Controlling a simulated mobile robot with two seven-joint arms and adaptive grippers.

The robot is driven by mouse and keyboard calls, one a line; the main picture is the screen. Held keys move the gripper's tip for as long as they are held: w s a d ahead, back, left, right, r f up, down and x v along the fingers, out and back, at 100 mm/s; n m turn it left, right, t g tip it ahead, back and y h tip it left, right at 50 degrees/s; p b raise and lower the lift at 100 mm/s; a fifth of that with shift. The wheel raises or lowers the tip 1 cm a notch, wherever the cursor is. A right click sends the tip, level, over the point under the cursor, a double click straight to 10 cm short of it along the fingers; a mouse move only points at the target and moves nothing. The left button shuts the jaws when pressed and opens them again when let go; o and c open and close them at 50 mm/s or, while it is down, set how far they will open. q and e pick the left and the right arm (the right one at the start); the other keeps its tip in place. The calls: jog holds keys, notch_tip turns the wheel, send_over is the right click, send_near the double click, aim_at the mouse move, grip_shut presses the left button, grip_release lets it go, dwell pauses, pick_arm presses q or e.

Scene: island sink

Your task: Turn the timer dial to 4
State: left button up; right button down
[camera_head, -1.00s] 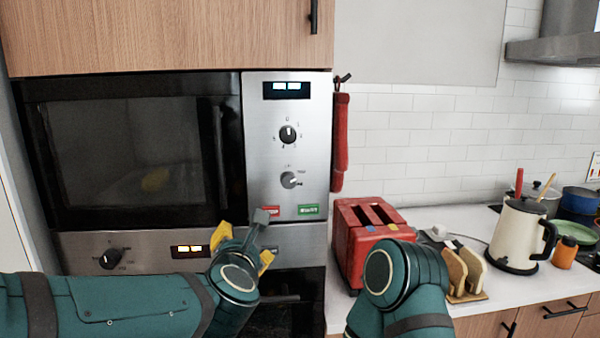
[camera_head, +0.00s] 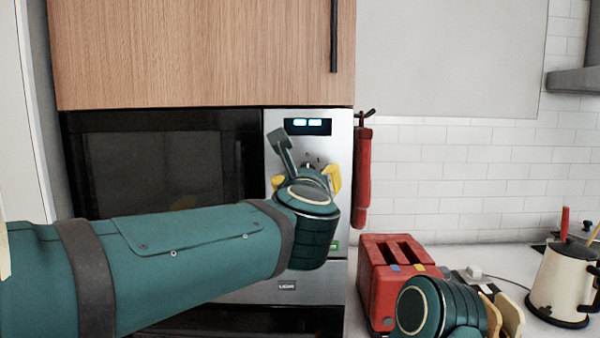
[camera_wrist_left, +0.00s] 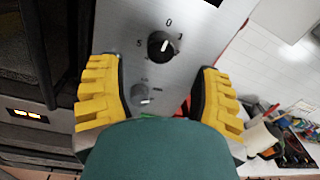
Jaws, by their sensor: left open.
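The timer dial (camera_wrist_left: 161,45) is a round black knob on the oven's steel panel, with 0 above it and 5 to its left. It carries a white pointer mark; its exact setting is hard to read. A second, grey knob (camera_wrist_left: 142,93) sits below it. My left gripper (camera_wrist_left: 157,66) is open, its yellow fingers spread either side of the dial with nothing between them. In the head view, my left gripper (camera_head: 305,181) is in front of the panel and hides most of the dial. My right gripper is out of view; only part of that arm shows.
The steel panel (camera_head: 346,130) has a lit display (camera_head: 308,126) at its top. A red toaster (camera_head: 383,265) stands below right, near a cream kettle (camera_head: 563,280). A wooden cabinet (camera_head: 200,55) is above.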

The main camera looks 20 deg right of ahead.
pick_arm(q)
jog(key=shift+x, duration=2.6)
grip_shut()
